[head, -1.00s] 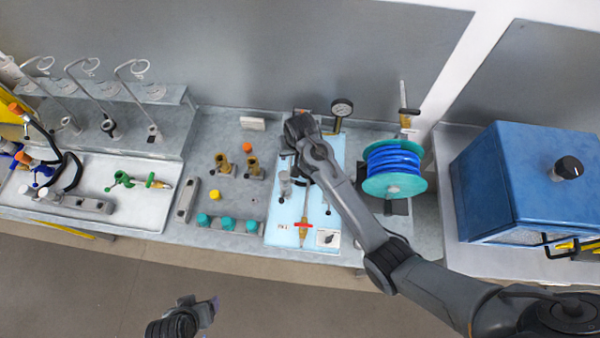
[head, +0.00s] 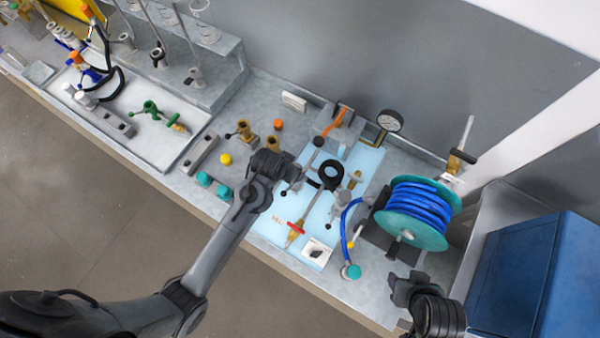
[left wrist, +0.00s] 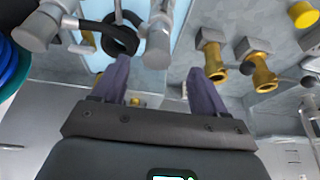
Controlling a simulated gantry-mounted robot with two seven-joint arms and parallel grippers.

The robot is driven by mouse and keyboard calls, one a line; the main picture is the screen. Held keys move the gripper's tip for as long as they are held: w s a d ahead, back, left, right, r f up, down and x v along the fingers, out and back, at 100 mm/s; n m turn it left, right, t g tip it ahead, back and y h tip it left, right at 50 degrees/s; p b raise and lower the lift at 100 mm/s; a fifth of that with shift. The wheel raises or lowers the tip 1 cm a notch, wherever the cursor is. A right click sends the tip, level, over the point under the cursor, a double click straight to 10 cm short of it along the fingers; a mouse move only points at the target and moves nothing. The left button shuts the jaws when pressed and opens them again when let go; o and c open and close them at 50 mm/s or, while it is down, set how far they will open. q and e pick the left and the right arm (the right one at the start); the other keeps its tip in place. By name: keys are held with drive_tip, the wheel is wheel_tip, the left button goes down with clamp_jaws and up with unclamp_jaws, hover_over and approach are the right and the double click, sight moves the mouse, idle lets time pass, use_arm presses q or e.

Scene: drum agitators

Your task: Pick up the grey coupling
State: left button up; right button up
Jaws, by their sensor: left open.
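Two grey fittings on the light-blue mat (head: 267,232) could be the grey coupling; I cannot tell which. One (head: 293,183) is close to my left gripper (head: 286,178), partly covered by it; the other (head: 342,202) is right of a black ring (head: 332,174), by a blue hose. In the left wrist view, my left gripper (left wrist: 160,68) is open and empty. The nearer grey fitting (left wrist: 158,42) shows just beyond the gap between its fingertips; the other (left wrist: 38,28) is at the upper left. My right gripper (head: 396,287) is near the bench's front right; its jaws are unclear.
A blue hose reel (head: 418,207) stands right of the mat, and a gauge (head: 390,120) behind it. Brass fittings (left wrist: 208,48) and teal caps (head: 204,179) lie left of the mat. A blue box (head: 535,275) is at the right.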

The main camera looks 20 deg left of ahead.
use_arm(q)
drive_tip(key=x, duration=0.4)
drive_tip(key=shift+w+f, duration=0.2)
drive_tip(key=shift+f, duration=0.05)
drive_tip(key=shift+w+d+f+p, duration=0.15)
drive_tip(key=shift+w+f+p, duration=0.2)
drive_tip(key=shift+f, duration=0.3)
drive_tip(key=shift+x, duration=1.95)
drive_tip(key=shift+d, duration=0.15)
drive_tip(key=c, duration=1.3)
drive_tip(key=shift+r, duration=0.2)
